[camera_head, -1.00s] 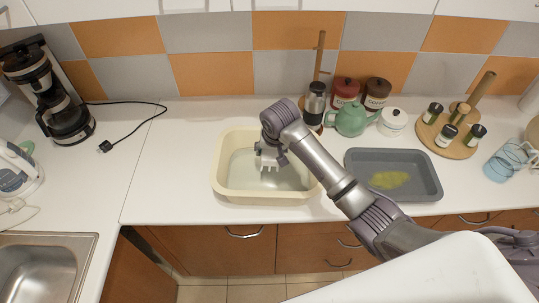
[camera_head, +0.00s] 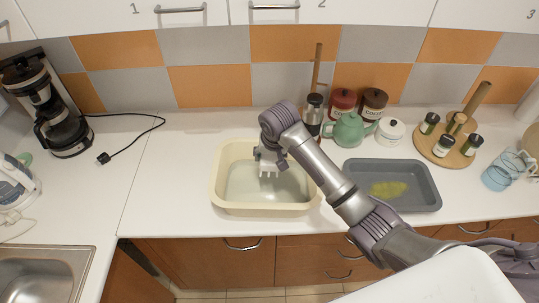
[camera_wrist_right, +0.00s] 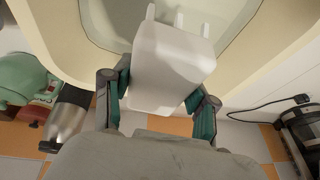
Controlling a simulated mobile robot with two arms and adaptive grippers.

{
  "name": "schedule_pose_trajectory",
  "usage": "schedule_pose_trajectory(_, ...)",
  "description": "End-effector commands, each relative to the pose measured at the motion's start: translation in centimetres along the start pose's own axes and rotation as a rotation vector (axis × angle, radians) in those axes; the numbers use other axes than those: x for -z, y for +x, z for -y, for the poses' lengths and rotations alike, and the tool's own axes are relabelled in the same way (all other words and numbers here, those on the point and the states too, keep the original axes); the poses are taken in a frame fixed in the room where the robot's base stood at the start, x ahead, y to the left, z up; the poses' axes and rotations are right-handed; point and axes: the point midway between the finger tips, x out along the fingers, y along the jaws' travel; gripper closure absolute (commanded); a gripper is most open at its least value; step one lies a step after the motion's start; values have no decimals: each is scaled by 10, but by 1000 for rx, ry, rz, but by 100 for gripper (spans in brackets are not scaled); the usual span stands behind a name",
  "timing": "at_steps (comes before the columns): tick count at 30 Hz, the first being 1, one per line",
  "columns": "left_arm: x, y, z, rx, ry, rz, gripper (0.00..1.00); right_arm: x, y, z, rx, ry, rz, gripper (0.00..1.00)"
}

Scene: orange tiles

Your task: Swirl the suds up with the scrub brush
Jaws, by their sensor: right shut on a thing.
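A cream wash basin (camera_head: 222,203) with pale, clear-looking liquid stands on the white counter; its rim and inside also show in the right wrist view (camera_wrist_right: 276,58). My right gripper (camera_head: 268,158) is over the basin, pointing down. No foam stands out on the liquid. My left gripper is not in view.
A grey tray (camera_head: 424,199) with a yellow-green smear lies right of the basin. A green teapot (camera_head: 348,130), canisters and a steel flask (camera_head: 313,114) stand behind. A round spice rack (camera_head: 440,156) is at right.

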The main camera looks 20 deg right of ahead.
Motion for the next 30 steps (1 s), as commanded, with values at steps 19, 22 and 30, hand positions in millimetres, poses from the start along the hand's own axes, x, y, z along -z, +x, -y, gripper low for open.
schedule_pose_trajectory(19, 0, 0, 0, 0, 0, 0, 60, 16, -45, 5, 1, 0, -1, 70)
schedule_pose_trajectory(22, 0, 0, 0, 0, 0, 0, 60, 16, -48, 6, 1, 0, -1, 70)
schedule_pose_trajectory(30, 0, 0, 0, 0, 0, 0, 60, 16, -47, 5, 1, 0, 0, 70)
